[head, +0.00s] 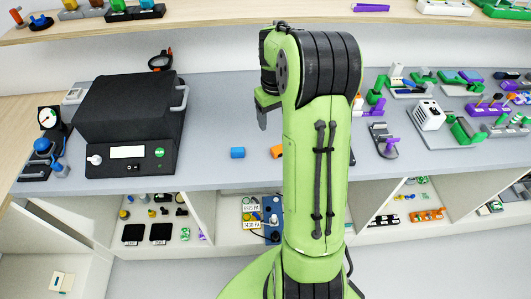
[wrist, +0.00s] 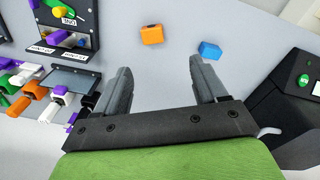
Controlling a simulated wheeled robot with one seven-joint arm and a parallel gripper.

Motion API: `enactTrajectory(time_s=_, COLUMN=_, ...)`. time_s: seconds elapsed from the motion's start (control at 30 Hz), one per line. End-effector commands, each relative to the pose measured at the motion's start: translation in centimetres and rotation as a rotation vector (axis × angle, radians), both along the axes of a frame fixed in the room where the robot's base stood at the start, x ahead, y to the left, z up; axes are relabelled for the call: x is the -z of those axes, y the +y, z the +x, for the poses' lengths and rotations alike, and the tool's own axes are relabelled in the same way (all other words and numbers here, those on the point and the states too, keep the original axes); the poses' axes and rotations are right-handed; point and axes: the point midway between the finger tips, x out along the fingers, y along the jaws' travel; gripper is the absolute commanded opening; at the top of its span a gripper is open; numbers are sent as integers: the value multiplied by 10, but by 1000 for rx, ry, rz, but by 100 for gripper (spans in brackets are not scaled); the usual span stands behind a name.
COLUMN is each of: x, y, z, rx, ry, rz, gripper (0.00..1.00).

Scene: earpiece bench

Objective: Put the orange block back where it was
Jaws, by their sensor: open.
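The orange block (head: 276,151) lies on the grey bench top, its right part hidden behind my arm in the head view. It shows whole in the wrist view (wrist: 152,35), beyond my fingertips and a little left of the middle between them. A blue block (head: 237,152) lies apart from it, to its left in the head view and to its right in the wrist view (wrist: 209,50). My gripper (wrist: 161,64) is open, with nothing between its fingers. In the head view my gripper (head: 263,116) is mostly hidden by my arm.
A black boxy machine (head: 128,110) with a small display stands left of the blocks. Many coloured parts and fixtures, including a white block-shaped unit (head: 429,115), crowd the bench's right side. Shelves run above and open compartments below. The bench around the blocks is clear.

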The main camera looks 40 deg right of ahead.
Motion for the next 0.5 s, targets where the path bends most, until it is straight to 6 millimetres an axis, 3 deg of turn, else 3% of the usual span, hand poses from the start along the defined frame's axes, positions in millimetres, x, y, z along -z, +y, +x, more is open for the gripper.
enactTrajectory(time_s=0.03, x=-27, y=26, z=-4, rx=-29, ry=-32, rz=-32, gripper=71)
enactTrajectory(time_s=0.1, x=-57, y=62, z=-17, rx=-55, ry=-76, rz=-66, gripper=71)
enactTrajectory(time_s=0.23, x=-100, y=126, z=-59, rx=-99, ry=-177, rz=-102, gripper=71)
enactTrajectory(time_s=0.37, x=-120, y=179, z=-117, rx=-134, ry=-299, rz=-92, gripper=71)
enactTrajectory(time_s=0.5, x=-116, y=213, z=-170, rx=-166, ry=-407, rz=-40, gripper=71)
